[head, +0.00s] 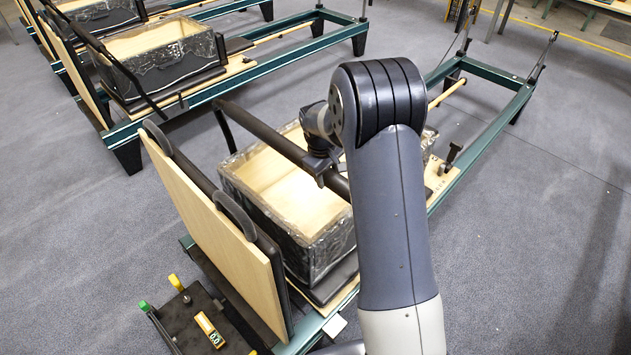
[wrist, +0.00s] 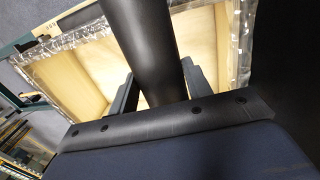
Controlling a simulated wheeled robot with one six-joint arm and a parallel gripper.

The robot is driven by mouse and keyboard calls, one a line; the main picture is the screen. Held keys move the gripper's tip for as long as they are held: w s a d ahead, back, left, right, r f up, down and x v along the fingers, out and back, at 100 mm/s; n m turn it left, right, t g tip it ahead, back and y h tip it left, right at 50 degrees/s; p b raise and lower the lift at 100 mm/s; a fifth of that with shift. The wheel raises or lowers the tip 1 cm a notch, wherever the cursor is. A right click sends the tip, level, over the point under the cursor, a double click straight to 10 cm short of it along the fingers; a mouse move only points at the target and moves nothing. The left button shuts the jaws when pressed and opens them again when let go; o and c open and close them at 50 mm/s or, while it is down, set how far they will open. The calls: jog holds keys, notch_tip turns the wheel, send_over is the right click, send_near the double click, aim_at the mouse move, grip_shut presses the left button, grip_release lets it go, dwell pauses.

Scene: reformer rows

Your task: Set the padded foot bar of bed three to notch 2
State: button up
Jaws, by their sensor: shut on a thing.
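The padded foot bar (head: 258,130) of the nearest bed is a thick black tube. In the wrist view, the fingers of my gripper (wrist: 160,76) stand on both sides of the black bar (wrist: 150,40). The bar's nearer end and the notches are hidden, so I cannot tell which notch it sits in.
An open wooden box (head: 290,190) in clear wrap lies under the bar. An upright wooden board (head: 215,235) with black shoulder pads stands to its left. More beds (head: 165,60) stand behind; grey floor lies clear between.

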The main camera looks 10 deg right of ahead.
jog(key=shift+d, duration=0.1)
jog(key=o, duration=1.4)
jog(key=shift+c, duration=0.2)
notch_tip(320, 180, up, 11)
jog(key=s+a, duration=0.1)
jog(key=shift+a+f+b, duration=0.15)
jog(key=shift+a+b, duration=0.2)
jog(key=shift+a, duration=0.05)
jog(key=shift+s+f, duration=0.1)
jog(key=f, duration=0.3)
jog(key=d+f, duration=0.1)
jog(key=f, duration=0.3)
jog(key=w+f, duration=0.1)
jog(key=f, duration=0.2)
jog(key=shift+d+f+p, duration=0.3)
jog(key=shift+d+p, duration=0.05)
jog(key=shift+s+a, duration=0.1)
jog(key=shift+a, duration=0.25)
